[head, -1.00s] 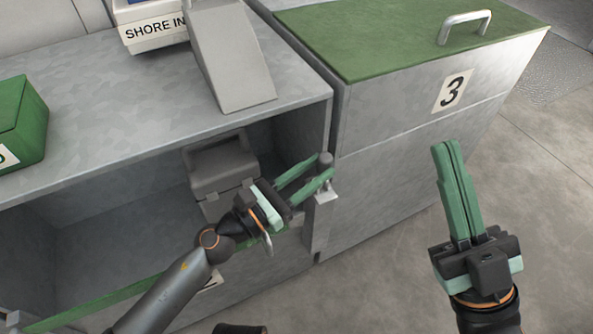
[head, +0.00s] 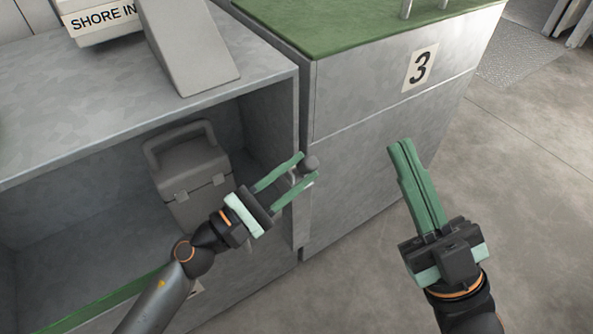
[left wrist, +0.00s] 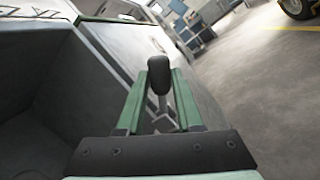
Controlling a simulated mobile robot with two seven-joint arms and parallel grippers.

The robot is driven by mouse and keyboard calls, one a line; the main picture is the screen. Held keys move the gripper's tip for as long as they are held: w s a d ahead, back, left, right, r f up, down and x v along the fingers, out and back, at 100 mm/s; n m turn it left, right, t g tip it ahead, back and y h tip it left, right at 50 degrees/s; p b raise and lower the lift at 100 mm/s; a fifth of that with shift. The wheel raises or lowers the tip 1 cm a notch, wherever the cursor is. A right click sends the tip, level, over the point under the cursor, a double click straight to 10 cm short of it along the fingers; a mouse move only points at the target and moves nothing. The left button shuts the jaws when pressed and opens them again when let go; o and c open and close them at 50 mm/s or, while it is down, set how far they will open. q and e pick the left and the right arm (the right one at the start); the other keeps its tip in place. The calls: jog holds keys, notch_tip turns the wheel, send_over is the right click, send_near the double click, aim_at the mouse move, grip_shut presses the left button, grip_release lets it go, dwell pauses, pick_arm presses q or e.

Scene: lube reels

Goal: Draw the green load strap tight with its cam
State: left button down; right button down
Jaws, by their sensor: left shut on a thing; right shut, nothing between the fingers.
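The cam's lever ends in a dark rounded knob (head: 312,163) at the right post of the open bay. My left gripper (head: 309,167) is shut on it, with one finger on each side. In the left wrist view the knob (left wrist: 159,74) stands between the two green fingers, with the metal lever below it. The cam's body is mostly hidden behind the fingers in the head view. A green strap (head: 105,303) runs along the bay's lower front; its right part is hidden by my left arm. My right gripper (head: 403,150) is shut and empty, in front of cabinet 3.
A grey case (head: 192,170) with a handle stands inside the bay (head: 60,230). Cabinet 3 (head: 370,130) with a green top is right of the post. A grey wedge-shaped block (head: 190,45) and a "SHORE IN" box (head: 105,25) are on the countertop.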

pick_arm(q)
jog(key=shift+f, duration=0.1)
jog(key=c, duration=0.6)
grip_release()
jog(key=shift+s+a+f, duration=0.1)
jog(key=shift+s+a, duration=0.15)
jog(key=v, duration=1.1)
jog(key=shift+s+a, duration=0.2)
jog(key=shift+a, duration=0.15)
